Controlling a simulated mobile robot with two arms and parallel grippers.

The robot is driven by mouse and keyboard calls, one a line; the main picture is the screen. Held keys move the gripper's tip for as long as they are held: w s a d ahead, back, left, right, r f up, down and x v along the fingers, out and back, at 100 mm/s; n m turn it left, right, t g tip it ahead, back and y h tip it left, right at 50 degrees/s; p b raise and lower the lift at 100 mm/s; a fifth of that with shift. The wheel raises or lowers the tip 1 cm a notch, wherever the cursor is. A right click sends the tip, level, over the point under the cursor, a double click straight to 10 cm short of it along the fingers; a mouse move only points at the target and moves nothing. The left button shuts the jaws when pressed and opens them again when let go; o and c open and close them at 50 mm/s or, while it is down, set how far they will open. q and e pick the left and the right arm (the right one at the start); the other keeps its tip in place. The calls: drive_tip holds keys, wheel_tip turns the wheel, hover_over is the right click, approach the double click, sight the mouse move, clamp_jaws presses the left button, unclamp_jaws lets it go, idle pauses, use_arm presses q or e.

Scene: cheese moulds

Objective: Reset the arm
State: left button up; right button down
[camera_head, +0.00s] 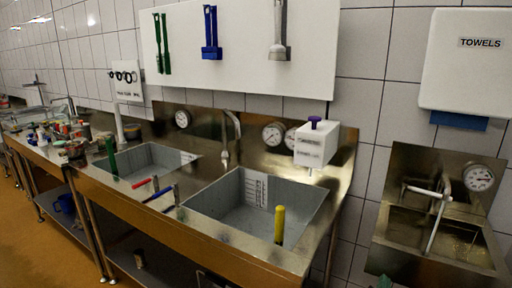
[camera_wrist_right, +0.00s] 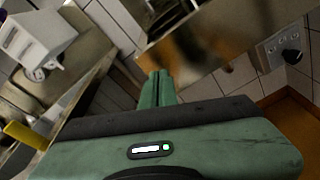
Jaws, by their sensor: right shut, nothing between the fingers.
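My right gripper (camera_wrist_right: 157,80) fills the lower middle of the right wrist view, a green body with two green fingers. Its fingers are together with nothing between them. In the head view only a small green piece of my right gripper (camera_head: 384,282) shows at the bottom edge, right of the large sink and below the small wall basin. My left gripper is not in view.
A steel counter holds a large sink (camera_head: 226,206) with a yellow-handled tool (camera_head: 280,225). A steel wall basin (camera_head: 462,247) hangs at right; its lower part appears close ahead of the fingers in the wrist view. A white dispenser (camera_head: 318,146) is on the wall.

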drive_tip(key=s+a+f+m+g+y, duration=0.25)
drive_tip(key=s+f, duration=0.25)
drive_tip(key=f, duration=0.6)
drive_tip(key=s+a+f+m+g+y, duration=0.1)
drive_tip(key=s+a+f+m+g, duration=0.3)
drive_tip(key=f, duration=0.7)
drive_tip(key=s+a+f+m+y, duration=0.15)
drive_tip(key=s+f, duration=0.45)
drive_tip(key=f, duration=0.6)
drive_tip(key=s+a+f+m+g+y, duration=0.1)
drive_tip(key=s+f+m, duration=0.3)
drive_tip(key=s, duration=0.8)
drive_tip(key=s+a+f+m+g+y, duration=0.1)
drive_tip(key=s+f+m+g, duration=0.2)
drive_tip(key=s+f+m, duration=0.2)
drive_tip(key=s+a+f+m+g+y, duration=0.1)
drive_tip(key=s+f+m+g, duration=0.2)
drive_tip(key=s+f, duration=0.6)
drive_tip(key=s+m, duration=0.2)
drive_tip(key=s, duration=0.9)
drive_tip(key=shift+f, duration=0.4)
